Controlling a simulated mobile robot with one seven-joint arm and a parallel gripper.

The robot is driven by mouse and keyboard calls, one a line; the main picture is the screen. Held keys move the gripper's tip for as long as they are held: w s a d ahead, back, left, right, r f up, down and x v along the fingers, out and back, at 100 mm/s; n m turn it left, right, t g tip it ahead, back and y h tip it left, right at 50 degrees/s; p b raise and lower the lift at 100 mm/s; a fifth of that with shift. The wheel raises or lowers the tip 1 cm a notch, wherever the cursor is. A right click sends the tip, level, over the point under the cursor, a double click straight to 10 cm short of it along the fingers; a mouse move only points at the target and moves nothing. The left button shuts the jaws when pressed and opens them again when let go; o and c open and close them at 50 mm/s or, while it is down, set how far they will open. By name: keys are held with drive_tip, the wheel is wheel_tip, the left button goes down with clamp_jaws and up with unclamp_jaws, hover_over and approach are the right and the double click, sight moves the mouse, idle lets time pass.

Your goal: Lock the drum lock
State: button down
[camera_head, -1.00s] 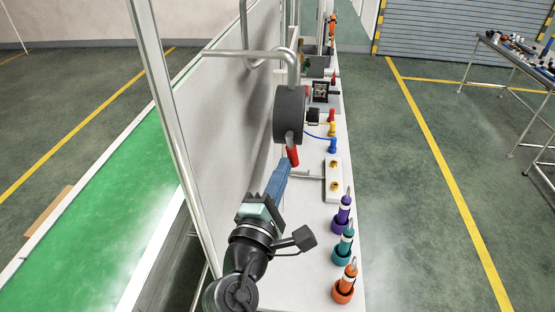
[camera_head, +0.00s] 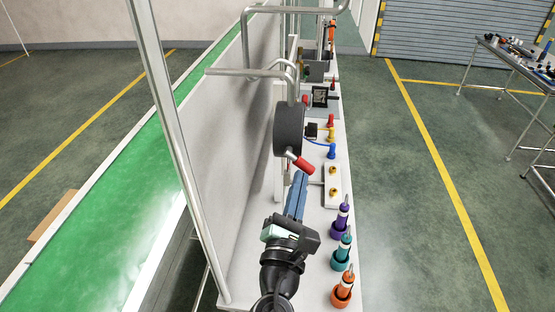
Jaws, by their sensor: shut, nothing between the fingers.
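The drum lock appears as a dark grey round drum (camera_head: 288,130) hung on a bent metal tube beside the panel. A short lever with a red grip (camera_head: 301,163) sticks out of its near lower side and points to the lower right. My gripper (camera_head: 301,177) has long blue fingers, shut and empty. Its tips are just below the red grip in the picture; I cannot tell whether they touch it. The drum's far side is hidden.
A narrow white bench holds purple (camera_head: 342,216), teal (camera_head: 343,248) and orange (camera_head: 343,287) screwdrivers. A white block (camera_head: 332,185) with brass fittings and coloured plugs (camera_head: 331,134) stand beyond. A green conveyor (camera_head: 110,210) runs left of the grey panel (camera_head: 225,120).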

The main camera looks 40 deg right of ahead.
drive_tip(key=n, duration=0.2)
drive_tip(key=r+n+t+p, duration=0.1)
drive_tip(key=n, duration=0.1)
drive_tip(key=s+d+n+p, duration=0.1)
drive_tip(key=n, duration=0.1)
drive_tip(key=shift+s+r+y, duration=0.1)
drive_tip(key=shift+r+y, duration=0.15)
drive_tip(key=shift+y, duration=0.15)
drive_tip(key=shift+f, duration=0.15)
